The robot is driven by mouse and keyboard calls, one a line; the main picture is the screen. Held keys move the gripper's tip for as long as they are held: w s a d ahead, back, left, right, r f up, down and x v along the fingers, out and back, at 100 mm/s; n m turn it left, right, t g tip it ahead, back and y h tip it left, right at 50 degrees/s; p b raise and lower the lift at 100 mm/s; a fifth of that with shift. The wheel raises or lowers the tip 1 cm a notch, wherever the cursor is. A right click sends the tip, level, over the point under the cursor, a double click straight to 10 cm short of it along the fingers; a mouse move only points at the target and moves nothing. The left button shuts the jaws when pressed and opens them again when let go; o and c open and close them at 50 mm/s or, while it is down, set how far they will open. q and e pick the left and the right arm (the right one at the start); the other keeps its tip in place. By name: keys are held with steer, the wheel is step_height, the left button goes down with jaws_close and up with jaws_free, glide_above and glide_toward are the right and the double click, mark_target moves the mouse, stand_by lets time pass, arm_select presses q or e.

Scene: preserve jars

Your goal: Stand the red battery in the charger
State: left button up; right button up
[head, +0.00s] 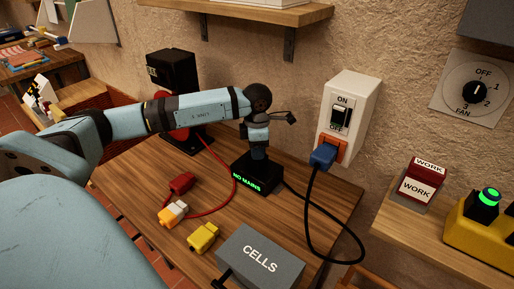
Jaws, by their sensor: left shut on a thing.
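The charger (258,178) is a black box on the wooden table, with green lit letters reading NO MAINS. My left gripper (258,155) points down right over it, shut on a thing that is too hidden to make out. Whether that thing touches the charger or sits in it, I cannot tell. My right gripper is not in view.
A yellow block (204,238) and an orange and white piece (172,213) lie in front, near a red cable. A grey CELLS box (260,258) stands at the front. A blue plug (323,155) sits in the wall socket below an ON/OFF switch (341,117); its black cable loops down.

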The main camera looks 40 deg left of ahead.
arm_select(q)
steer(key=shift+f, duration=0.2)
steer(key=o, duration=0.9)
step_height(320, 180, up, 14)
steer(key=shift+f+p, duration=0.1)
steer(key=shift+p, duration=0.3)
